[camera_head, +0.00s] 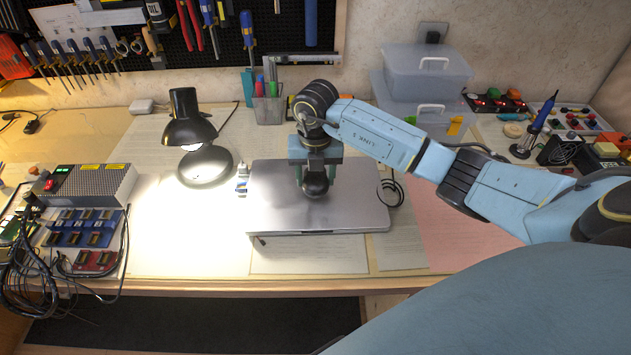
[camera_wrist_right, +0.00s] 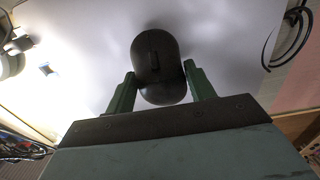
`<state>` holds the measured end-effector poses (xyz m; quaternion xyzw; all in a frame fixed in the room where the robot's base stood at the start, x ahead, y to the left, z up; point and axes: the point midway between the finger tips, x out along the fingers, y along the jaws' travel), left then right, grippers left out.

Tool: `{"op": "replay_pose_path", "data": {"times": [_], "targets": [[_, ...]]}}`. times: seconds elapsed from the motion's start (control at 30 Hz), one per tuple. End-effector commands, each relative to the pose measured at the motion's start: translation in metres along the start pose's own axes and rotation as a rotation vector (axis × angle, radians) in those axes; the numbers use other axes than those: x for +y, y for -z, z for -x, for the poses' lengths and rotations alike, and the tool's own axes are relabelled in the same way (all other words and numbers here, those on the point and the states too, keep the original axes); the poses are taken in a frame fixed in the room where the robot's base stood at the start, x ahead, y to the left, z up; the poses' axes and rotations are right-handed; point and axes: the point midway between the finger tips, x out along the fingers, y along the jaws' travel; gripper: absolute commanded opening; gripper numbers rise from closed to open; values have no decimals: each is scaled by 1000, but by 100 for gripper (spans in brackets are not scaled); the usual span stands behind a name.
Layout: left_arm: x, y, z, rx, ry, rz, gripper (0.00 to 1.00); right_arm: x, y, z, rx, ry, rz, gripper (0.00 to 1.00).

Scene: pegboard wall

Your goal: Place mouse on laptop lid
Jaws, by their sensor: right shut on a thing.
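The black mouse (camera_head: 315,185) is over the silver closed laptop lid (camera_head: 352,212), near its middle. My right gripper (camera_head: 314,176) is shut on the mouse from above. In the right wrist view the mouse (camera_wrist_right: 158,62) sits between the two green fingers of the right gripper (camera_wrist_right: 160,88), with the pale lid (camera_wrist_right: 222,40) behind it. I cannot tell whether the mouse touches the lid. My left gripper is not in view.
A lit black desk lamp (camera_head: 187,130) stands left of the laptop. A pen holder (camera_head: 268,106) and clear plastic boxes (camera_head: 424,72) stand behind. A power unit and wired modules (camera_head: 85,225) are at the left. A black cable coil (camera_head: 391,192) lies by the laptop's right edge.

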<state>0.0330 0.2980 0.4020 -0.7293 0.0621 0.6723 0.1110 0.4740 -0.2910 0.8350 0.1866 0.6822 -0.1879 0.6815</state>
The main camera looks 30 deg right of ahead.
Motion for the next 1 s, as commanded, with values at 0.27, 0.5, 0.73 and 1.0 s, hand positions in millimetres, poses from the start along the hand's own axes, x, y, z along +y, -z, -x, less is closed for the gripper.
{"op": "replay_pose_path", "data": {"times": [0.27,0.5,0.73,1.0], "targets": [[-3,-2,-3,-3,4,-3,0,0,0,-18,-2,-1,0,26],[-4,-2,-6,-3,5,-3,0,0,0,-22,-1,1,0,55],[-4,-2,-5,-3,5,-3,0,0,0,-21,-1,1,0,76],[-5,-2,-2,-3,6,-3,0,0,0,-16,-1,-1,0,76]]}}
